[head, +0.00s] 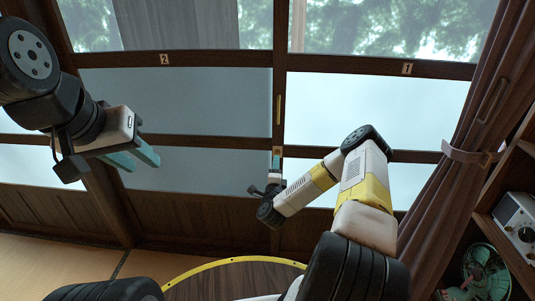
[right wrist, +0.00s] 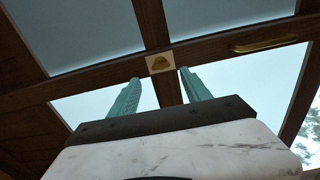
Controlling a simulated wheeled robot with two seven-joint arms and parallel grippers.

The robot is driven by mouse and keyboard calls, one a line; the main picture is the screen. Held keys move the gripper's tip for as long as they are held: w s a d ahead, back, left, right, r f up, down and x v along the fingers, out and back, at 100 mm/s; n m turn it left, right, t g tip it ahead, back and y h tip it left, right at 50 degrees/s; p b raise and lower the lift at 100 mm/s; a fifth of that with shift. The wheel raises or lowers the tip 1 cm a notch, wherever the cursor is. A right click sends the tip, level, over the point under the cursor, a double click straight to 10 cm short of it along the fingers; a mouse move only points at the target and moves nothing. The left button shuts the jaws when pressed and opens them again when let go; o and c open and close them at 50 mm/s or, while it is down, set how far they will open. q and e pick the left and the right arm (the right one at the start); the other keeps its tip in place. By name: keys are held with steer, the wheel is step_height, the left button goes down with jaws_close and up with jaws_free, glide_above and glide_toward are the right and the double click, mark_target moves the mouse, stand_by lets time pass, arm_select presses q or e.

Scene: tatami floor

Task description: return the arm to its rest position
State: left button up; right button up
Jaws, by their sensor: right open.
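My right arm rises from the bottom of the head view, bends at a high elbow and reaches down to the left. Its gripper (head: 277,158) is small there, in front of the dark window post. In the right wrist view the right gripper (right wrist: 160,75) shows two teal fingers set apart, with nothing between them. They point up toward the window frame. My left gripper (head: 144,163) hangs at the upper left of the head view. Its teal fingers are apart and empty.
Dark-framed windows (head: 175,100) fill the back. A brown curtain (head: 460,190) hangs at the right. Beside it, a shelf (head: 505,262) holds a green fan (head: 487,270) and a white device (head: 518,218). A yellow-edged round wooden surface (head: 235,285) lies at the bottom.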

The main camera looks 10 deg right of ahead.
steer(key=shift+s+a, duration=0.15)
steer(key=shift+s, duration=0.45)
